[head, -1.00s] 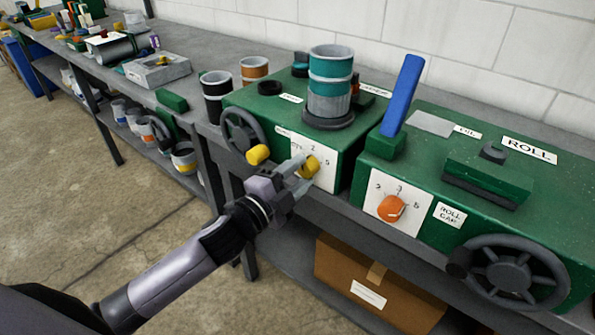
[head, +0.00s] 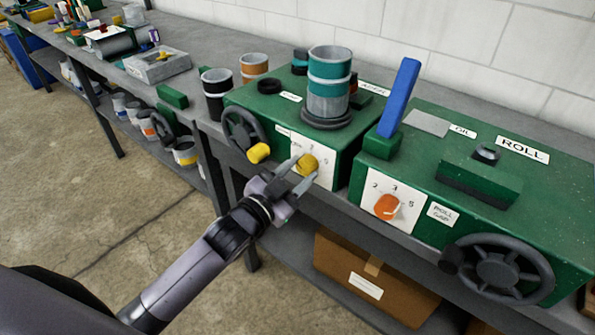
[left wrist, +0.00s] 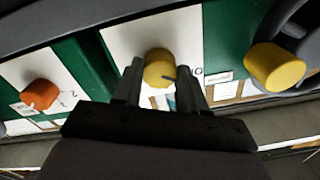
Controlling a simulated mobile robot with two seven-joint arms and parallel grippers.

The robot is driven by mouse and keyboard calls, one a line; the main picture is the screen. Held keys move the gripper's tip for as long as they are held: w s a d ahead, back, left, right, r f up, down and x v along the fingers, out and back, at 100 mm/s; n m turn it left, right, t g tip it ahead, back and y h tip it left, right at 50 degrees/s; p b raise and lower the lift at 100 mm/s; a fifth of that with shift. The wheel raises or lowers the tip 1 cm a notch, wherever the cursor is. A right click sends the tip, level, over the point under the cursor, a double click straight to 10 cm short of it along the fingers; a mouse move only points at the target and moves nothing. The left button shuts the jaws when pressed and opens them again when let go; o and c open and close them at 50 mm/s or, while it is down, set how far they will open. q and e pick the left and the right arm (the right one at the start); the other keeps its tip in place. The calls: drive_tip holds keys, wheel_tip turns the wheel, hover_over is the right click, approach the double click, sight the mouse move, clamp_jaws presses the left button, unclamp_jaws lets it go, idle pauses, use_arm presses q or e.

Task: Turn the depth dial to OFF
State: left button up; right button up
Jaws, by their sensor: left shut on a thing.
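The yellow dial (head: 308,163) sits on a white numbered plate (head: 325,170) on the front of the left green machine (head: 343,172). My left gripper (head: 297,173) reaches it from the front, one finger on each side, and is shut on it. In the left wrist view the yellow dial (left wrist: 159,66) lies between the two fingertips (left wrist: 161,75), with a dark mark on its lower right. The gripper hides part of the plate, and I cannot read an OFF mark or the dial's setting. My right gripper is not in view.
A yellow crank knob (head: 259,153) on a dark handwheel (head: 243,131) is close to the left of my gripper. An orange dial (head: 388,207) is on the right machine, labelled ROLL. A cardboard box (head: 385,280) sits on the shelf below. The floor at left is clear.

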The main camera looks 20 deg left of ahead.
use_arm(q)
drive_tip(key=shift+n, duration=0.4)
drive_tip(key=o, duration=1.1)
drive_tip(key=shift+c, duration=0.2)
drive_tip(key=v, duration=0.7)
drive_tip(key=shift+b, duration=0.4)
drive_tip(key=s+a+f+n+g+y, duration=0.2)
drive_tip(key=s+f+n+g, duration=0.3)
drive_tip(key=s+f, duration=1.2)
wheel_tip(320, 180, down, 4)
drive_tip(key=shift+g+y, duration=0.9)
